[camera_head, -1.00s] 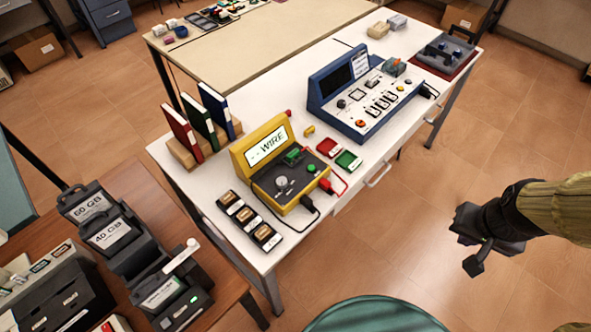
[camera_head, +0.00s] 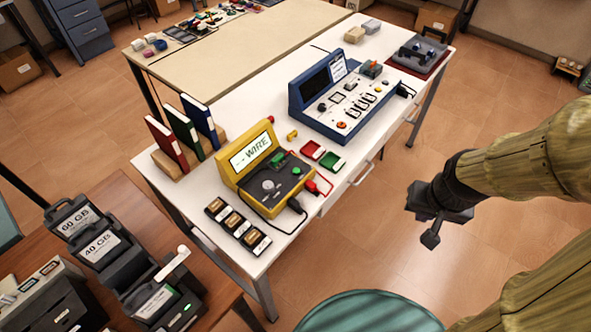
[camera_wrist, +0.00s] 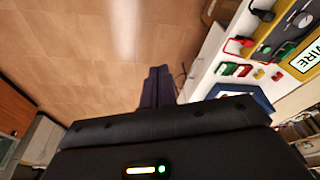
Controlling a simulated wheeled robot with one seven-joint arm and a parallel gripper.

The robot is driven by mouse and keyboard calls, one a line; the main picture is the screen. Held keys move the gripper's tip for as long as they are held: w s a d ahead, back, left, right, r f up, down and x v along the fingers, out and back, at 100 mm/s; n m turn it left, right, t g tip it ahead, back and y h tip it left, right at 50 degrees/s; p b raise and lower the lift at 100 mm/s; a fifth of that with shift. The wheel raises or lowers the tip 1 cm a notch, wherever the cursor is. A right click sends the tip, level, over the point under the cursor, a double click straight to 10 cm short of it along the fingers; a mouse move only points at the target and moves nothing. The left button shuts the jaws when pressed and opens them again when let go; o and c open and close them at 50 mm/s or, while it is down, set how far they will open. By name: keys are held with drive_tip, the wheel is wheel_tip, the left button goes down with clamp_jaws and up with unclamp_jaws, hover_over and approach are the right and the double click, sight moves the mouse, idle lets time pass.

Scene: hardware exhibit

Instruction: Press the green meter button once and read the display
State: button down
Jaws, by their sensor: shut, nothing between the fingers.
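The yellow meter (camera_head: 262,168) stands on the white table, its display (camera_head: 251,150) tilted up and reading "WIRE" after some dashes. The green button (camera_head: 297,171) is on the right of its dark front panel, with a round dial (camera_head: 268,185) to the left. The meter also shows upside down at the top right of the wrist view (camera_wrist: 262,48). My gripper (camera_head: 430,240) hangs over the floor to the right of the table, well apart from the meter. Its fingers (camera_wrist: 158,88) are shut together and empty.
A blue console (camera_head: 335,100) stands behind the meter. Red and green trays (camera_head: 322,155), several small blocks (camera_head: 237,226) and upright binders (camera_head: 185,130) lie around it. A teal round seat (camera_head: 370,312) is in front. Open floor lies between my gripper and the table.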

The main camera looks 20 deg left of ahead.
drive_tip(key=w+a+m+y+p, duration=0.1)
drive_tip(key=w+a+m+p, duration=0.1)
drive_tip(key=w+a+p, duration=0.35)
drive_tip(key=m+t+y+p, duration=0.3)
drive_tip(key=m+y+p, duration=0.3)
drive_tip(key=m+p, duration=0.7)
hover_over(296, 171)
drive_tip(key=d+b, duration=0.1)
drive_tip(key=b, duration=0.1)
wheel_tip(296, 171, down, 9)
drive_tip(key=m, duration=0.2)
drive_tip(key=shift+s+f, duration=0.15)
drive_tip(key=shift+f, duration=0.05)
drive_tip(key=shift+f+b, duration=2.8)
drive_tip(key=shift+f, duration=1.6)
drive_tip(key=shift+f+b, duration=0.4)
drive_tip(key=shift+b, duration=0.05)
